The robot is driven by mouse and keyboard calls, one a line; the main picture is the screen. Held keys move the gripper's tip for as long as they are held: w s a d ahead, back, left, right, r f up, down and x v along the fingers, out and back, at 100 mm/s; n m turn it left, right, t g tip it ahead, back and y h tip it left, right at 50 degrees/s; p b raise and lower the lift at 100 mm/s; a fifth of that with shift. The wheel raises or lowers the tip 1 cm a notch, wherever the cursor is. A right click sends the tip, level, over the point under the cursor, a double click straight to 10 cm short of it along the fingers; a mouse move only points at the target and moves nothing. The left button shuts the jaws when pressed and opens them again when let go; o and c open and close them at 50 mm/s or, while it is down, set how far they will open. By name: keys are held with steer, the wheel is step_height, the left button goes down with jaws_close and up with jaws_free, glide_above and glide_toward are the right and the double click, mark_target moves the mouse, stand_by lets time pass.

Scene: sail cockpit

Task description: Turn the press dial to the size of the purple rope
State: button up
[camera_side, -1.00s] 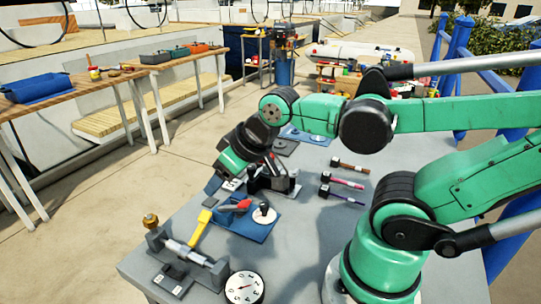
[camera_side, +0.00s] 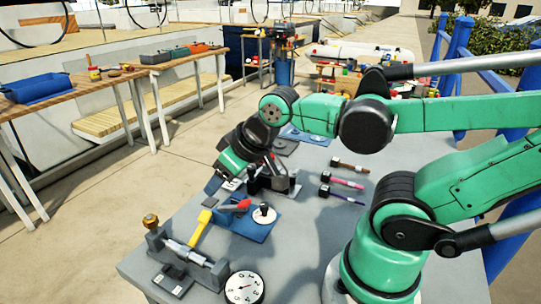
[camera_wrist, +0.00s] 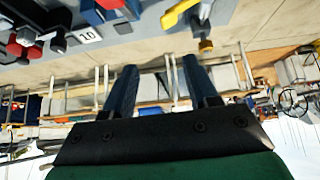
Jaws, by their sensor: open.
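Three short ropes with dark ends lie side by side on the grey bench in the side view: brown (camera_side: 349,165), pink (camera_side: 345,181) and purple (camera_side: 346,197). A blue base (camera_side: 252,230) with a red lever (camera_side: 236,207) carries a white disc with a black knob (camera_side: 264,213), which looks like the press dial; its markings are too small to read. My gripper (camera_side: 212,186) points down and left beside the tools, left of the knob and apart from it. In the wrist view my gripper (camera_wrist: 160,66) is open, with nothing between its fingers.
A yellow handle (camera_side: 201,228), a metal gauge-like fixture (camera_side: 188,253) and a round white numbered dial (camera_side: 244,288) are at the near left of the bench. A small tag reading 10 (camera_wrist: 87,34) shows in the wrist view. Bare bench lies right of the blue base.

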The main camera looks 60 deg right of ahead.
steer(key=shift+o, duration=0.4)
steer(key=shift+r, duration=0.1)
step_height(320, 180, up, 5)
steer(key=n+g, duration=0.7)
steer(key=n, duration=0.4)
glide_above(265, 204)
step_height(265, 204, down, 11)
steer(key=shift+a+r, duration=0.15)
steer(key=shift+r, duration=0.05)
steer(key=shift+f, duration=3)
jaws_close()
